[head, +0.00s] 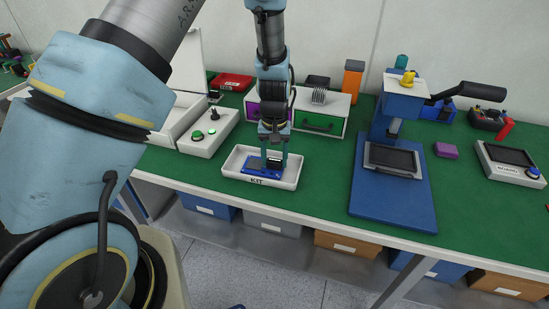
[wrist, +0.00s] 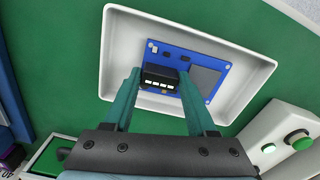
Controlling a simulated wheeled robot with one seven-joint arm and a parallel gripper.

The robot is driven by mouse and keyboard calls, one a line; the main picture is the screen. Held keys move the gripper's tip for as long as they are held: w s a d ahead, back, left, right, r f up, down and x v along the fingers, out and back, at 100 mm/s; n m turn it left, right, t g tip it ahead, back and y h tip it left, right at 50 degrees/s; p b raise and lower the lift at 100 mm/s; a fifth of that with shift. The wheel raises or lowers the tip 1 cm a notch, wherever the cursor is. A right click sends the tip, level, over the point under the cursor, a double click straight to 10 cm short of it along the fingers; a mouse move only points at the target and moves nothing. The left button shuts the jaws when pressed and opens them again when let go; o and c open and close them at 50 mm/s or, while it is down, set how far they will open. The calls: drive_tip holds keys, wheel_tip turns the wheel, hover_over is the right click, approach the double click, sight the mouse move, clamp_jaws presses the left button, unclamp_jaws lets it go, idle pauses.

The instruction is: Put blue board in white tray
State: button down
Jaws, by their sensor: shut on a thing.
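The white tray (head: 231,163), marked KIT, stands on the green bench top near its front edge. It also shows in the wrist view (wrist: 114,50). The blue board (head: 256,167) is inside the tray's outline, low over or on its floor; I cannot tell if it touches. In the wrist view the blue board (wrist: 166,47) carries a black block and a grey square. My gripper (head: 274,163) points down into the tray, and its teal fingers (wrist: 160,88) are closed on the board's black block.
A control box with green buttons (head: 205,133) stands left of the tray. A drawer unit with purple and green fronts (head: 318,121) is behind it. A blue press (head: 393,190) stands to the right. Green bench top is clear between the tray and the press.

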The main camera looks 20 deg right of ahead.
drive_tip(key=shift+c, duration=1)
unclamp_jaws()
drive_tip(key=shift+f, duration=0.1)
wheel_tip(320, 180, up, 12)
drive_tip(key=b, duration=0.3)
drive_tip(key=w+a+r+n, duration=0.1)
drive_tip(key=w+a, duration=0.1)
drive_tip(key=a, duration=0.5)
drive_tip(key=w+a+r+n, duration=0.1)
drive_tip(key=w+a+r, duration=0.1)
drive_tip(key=a, duration=0.6)
drive_tip(key=s+a+n, duration=0.1)
drive_tip(key=s+a, duration=0.2)
drive_tip(key=a, duration=0.6)
drive_tip(key=s+a+n+t, duration=0.1)
drive_tip(key=s+a, duration=0.1)
drive_tip(key=a, duration=0.6)
drive_tip(key=shift+s+a+r+n+t, duration=0.3)
drive_tip(key=shift+s+a+r, duration=0.1)
drive_tip(key=shift+r, duration=0.05)
